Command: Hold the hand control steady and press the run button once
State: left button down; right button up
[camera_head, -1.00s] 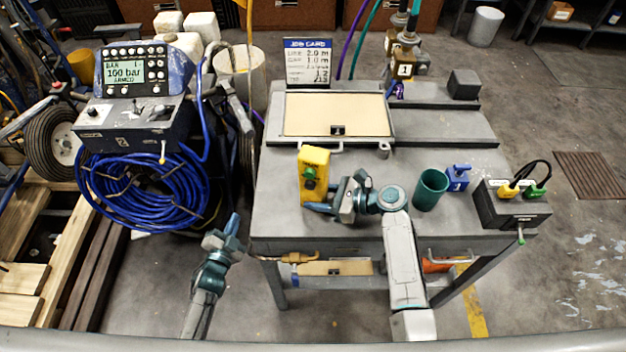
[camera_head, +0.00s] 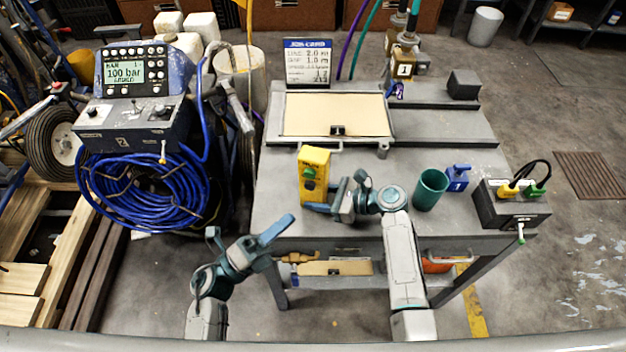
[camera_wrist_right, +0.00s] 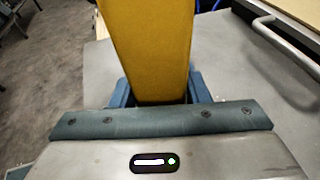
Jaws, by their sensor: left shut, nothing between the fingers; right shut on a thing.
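The yellow hand control (camera_head: 316,160) stands upright at the front left of the grey table, with a green button (camera_head: 309,172) on its face. My right gripper (camera_head: 318,207) is shut on its lower part. The right wrist view shows the yellow body of the hand control (camera_wrist_right: 150,50) between the blue fingers (camera_wrist_right: 158,95). My left gripper (camera_head: 285,228) is shut and empty, in front of the table's front edge. Its tip is below and to the left of the hand control, apart from it. Any label on the button is too small to read.
A green cup (camera_head: 430,190), a blue block (camera_head: 458,178) and a dark box with yellow and green plugs (camera_head: 512,205) stand on the right of the table (camera_head: 400,160). A job card (camera_head: 307,62) stands at the back. The striper with its blue hose (camera_head: 145,190) is at the left.

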aim_at(310, 174)
pick_arm(q)
jog(key=w+d, duration=0.3)
jog(key=w, duration=0.4)
jog(key=shift+w+m, duration=0.3)
jog(key=shift+w, duration=0.1)
jog(key=shift+w, duration=0.1)
dwell(1.8)
jog(key=shift+w+d, duration=0.1)
jog(key=shift+w, duration=0.25)
